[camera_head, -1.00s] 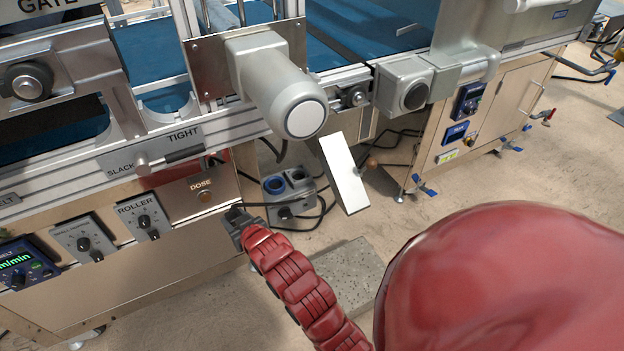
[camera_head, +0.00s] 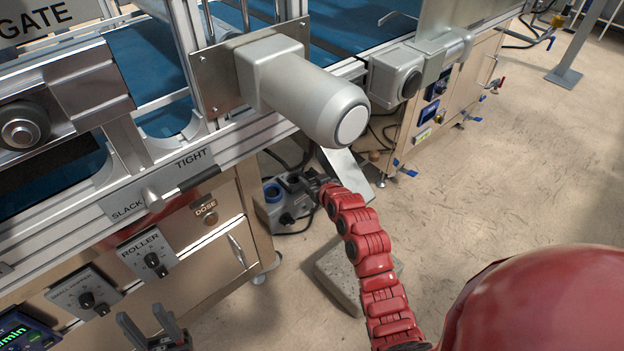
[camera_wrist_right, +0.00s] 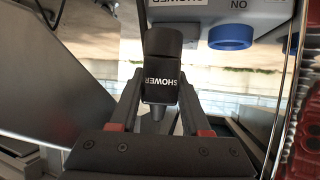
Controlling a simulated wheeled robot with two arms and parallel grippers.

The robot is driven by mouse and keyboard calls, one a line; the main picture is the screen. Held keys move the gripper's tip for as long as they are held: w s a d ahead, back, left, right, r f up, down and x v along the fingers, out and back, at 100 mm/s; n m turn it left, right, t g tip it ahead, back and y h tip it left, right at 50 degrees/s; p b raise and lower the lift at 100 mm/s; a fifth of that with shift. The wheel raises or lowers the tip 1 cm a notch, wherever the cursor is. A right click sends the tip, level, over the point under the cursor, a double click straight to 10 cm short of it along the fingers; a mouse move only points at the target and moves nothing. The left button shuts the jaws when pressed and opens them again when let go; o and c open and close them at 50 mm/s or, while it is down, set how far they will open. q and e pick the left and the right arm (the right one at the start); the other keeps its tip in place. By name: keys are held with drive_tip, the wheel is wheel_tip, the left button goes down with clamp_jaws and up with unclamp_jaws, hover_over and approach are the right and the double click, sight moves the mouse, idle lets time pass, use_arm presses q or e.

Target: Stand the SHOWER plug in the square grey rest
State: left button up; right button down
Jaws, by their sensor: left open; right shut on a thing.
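The black SHOWER plug (camera_wrist_right: 162,78) is between the fingers of my right gripper (camera_wrist_right: 160,95) in the right wrist view, its printed label upside down there. In the head view my right gripper (camera_head: 316,188) is beside the grey socket box (camera_head: 275,212) below the machine; the plug is too small to make out there. I cannot clearly make out the square grey rest. My left gripper (camera_head: 158,328) is open and empty at the lower left, before the ROLLER panel.
A slanted metal plate (camera_head: 348,172) stands just right of the box. A large grey motor (camera_head: 310,95) overhangs it. A stone slab (camera_head: 345,278) lies on the floor under my right arm. Black cables lie around the box. The floor to the right is clear.

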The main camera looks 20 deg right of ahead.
drive_tip(key=shift+w+a+b, duration=0.35)
drive_tip(key=shift+w+a, duration=0.2)
drive_tip(key=shift+w, duration=0.85)
drive_tip(key=shift+w+a+b, duration=0.3)
drive_tip(key=shift+w+a, duration=0.25)
drive_tip(key=shift+w, duration=0.8)
drive_tip(key=shift+w+a+b, duration=0.35)
drive_tip(key=shift+w+a, duration=0.2)
drive_tip(key=shift+w, duration=0.85)
drive_tip(key=shift+f+b, duration=1)
drive_tip(key=shift+f, duration=0.6)
drive_tip(key=shift+c, duration=1.4)
unclamp_jaws()
